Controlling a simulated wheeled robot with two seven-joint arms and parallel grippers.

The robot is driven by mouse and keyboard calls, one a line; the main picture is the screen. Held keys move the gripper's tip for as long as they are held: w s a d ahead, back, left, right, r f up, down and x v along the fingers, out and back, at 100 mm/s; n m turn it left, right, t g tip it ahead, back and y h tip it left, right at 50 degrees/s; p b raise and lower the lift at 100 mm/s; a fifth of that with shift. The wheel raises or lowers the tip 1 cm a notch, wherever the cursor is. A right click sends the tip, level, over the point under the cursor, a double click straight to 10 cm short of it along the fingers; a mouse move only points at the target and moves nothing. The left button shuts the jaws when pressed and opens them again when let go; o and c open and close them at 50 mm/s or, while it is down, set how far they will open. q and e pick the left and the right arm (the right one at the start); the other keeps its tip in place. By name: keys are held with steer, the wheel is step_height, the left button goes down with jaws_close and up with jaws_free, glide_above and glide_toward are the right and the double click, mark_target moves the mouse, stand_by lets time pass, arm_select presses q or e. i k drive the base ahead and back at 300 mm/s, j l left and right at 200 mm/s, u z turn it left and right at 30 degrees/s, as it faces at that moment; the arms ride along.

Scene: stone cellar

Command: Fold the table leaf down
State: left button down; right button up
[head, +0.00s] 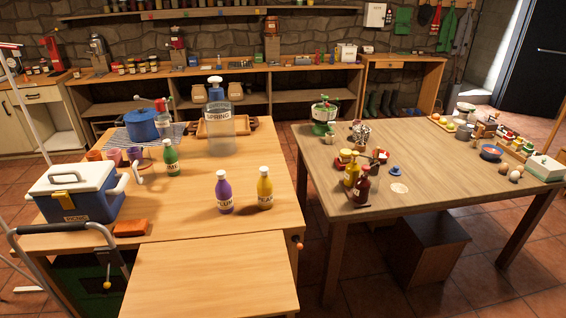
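The table leaf (215,279) is a plain light-wood panel at the near edge of the left table (190,222). It looks raised, about level with the tabletop, with a thin seam between them. Its near end runs out of the bottom of the view. Nothing lies on the leaf. A small orange knob (298,244) sticks out at the table's right side near the seam. Whatever holds the leaf from below is hidden. Neither of my grippers is in view.
Purple (224,193) and yellow (265,190) bottles stand behind the seam. A blue-and-white cooler (76,194) and orange block (131,228) are at left. A grey curved handle (62,228) and yellow-knobbed lever (107,284) are left of the leaf. A second table (440,190) stands right, across a floor gap.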

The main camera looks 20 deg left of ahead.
mark_target(245, 276)
steer(key=u, duration=1.3)
